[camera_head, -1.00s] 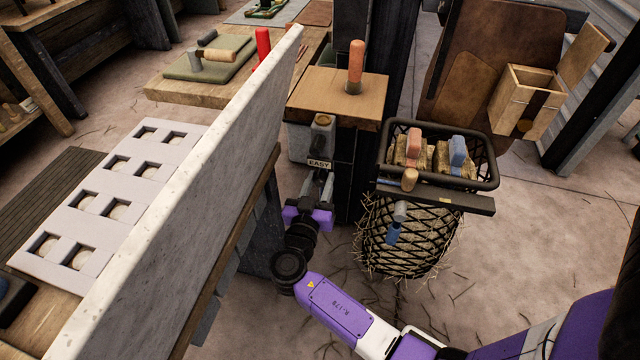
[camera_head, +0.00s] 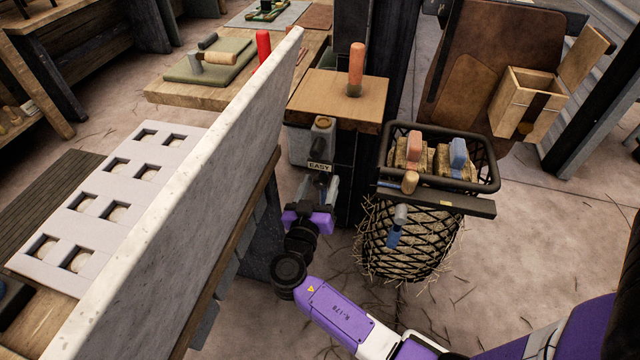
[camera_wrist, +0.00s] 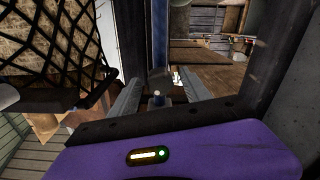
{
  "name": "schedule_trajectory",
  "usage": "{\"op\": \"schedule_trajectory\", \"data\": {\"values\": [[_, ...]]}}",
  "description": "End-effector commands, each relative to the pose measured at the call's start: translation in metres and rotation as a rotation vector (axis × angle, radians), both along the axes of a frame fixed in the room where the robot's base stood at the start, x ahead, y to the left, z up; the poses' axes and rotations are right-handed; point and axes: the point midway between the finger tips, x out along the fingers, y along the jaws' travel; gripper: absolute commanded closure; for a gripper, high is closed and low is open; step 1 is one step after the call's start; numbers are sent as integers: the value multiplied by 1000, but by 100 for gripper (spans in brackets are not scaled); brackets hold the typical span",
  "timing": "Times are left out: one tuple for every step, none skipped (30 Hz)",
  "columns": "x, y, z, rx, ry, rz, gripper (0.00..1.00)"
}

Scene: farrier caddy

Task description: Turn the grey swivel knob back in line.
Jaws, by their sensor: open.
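My gripper (camera_head: 318,188) reaches in below the EASY label (camera_head: 319,165), beside the dark post under the small wooden shelf. In the wrist view my gripper (camera_wrist: 160,86) is open, with one finger on each side. A small grey piece with a pale round tip (camera_wrist: 157,97) shows between the fingers; it looks like the grey swivel knob, but I cannot tell its angle or whether a finger touches it. A dark blue-grey upright bar (camera_wrist: 160,38) rises beyond it. In the head view my gripper and wrist hide most of the knob.
A tall pale slab (camera_head: 190,190) stands close on the left. The wooden shelf (camera_head: 325,92) with an orange-handled tool is above. A black wire basket (camera_head: 490,170) and a hay net (camera_head: 420,245) are close on the right. Open floor lies farther right.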

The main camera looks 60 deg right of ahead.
Motion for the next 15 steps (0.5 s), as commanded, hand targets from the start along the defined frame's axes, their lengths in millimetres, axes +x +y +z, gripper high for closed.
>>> {"op": "schedule_trajectory", "data": {"values": [[-1, 5, 0, 0, 0, 3, 44], [-1, 8, 0, 0, 0, 5, 44], [-3, 13, 0, 0, 0, 5, 44], [-5, 17, -1, 0, 1, 5, 44], [-7, 21, -1, 1, 1, 5, 44], [-10, 28, -1, 0, 2, 4, 44], [-11, 33, -1, 0, 1, 6, 44], [-12, 38, -1, 0, 1, 6, 44], [-15, 44, -1, 0, 1, 5, 44], [-17, 48, -1, 0, 1, 4, 44], [-18, 52, -1, 0, 1, 4, 44], [-20, 57, -1, -1, 2, 5, 44], [-21, 61, -1, -1, 2, 4, 44], [-22, 63, -1, -1, 2, 3, 44], [-23, 66, -1, -1, 1, 3, 44]]}}
